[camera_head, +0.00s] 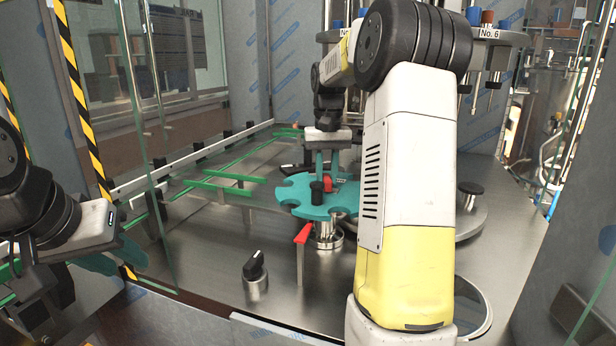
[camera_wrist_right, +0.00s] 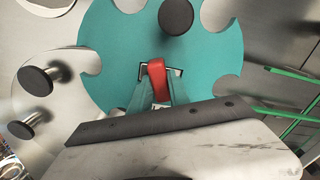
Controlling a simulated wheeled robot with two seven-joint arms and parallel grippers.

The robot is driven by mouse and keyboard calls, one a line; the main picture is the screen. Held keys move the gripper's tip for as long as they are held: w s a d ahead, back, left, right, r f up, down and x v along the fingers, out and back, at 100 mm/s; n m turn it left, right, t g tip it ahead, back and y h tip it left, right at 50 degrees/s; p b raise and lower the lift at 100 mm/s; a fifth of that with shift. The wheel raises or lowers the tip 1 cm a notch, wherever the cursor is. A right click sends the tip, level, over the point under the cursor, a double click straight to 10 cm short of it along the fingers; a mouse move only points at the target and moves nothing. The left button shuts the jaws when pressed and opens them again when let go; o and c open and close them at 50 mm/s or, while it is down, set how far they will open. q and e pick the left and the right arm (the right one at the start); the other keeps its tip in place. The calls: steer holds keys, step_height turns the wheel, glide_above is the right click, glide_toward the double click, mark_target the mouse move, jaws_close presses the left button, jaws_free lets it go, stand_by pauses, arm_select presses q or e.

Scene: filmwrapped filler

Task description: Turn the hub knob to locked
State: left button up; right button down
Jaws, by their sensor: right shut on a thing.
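The teal star wheel (camera_head: 296,198) lies flat in the middle of the machine deck, and it fills the upper middle of the right wrist view (camera_wrist_right: 105,45). On it sits a red knob (camera_wrist_right: 157,78) on a small dark-edged plate, taken as the hub knob; its red also shows in the head view (camera_head: 329,183). My right gripper (camera_head: 328,172) points down from above and is shut on the red knob, its teal fingers on both sides of it. The lock marking is not readable. My left gripper (camera_head: 122,261) is at the far left, empty, with its teal fingers apart.
A black post knob (camera_head: 317,189) stands on the wheel close to my right fingers. A red lever (camera_head: 303,234) and a black selector switch (camera_head: 255,267) stand in front. Green guide rails (camera_head: 220,182) run left of the wheel. Glass panels (camera_head: 150,130) stand on the left.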

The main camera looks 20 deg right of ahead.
mark_target(326, 177)
steer(key=m, duration=0.4)
steer(key=shift+m, duration=0.3)
stand_by(0.3)
steer(key=c, duration=1.2)
jaws_free()
steer(key=shift+c, duration=0.2)
steer(key=shift+r, duration=0.1)
step_height(326, 177, up, 8)
steer(key=shift+f, duration=0.15)
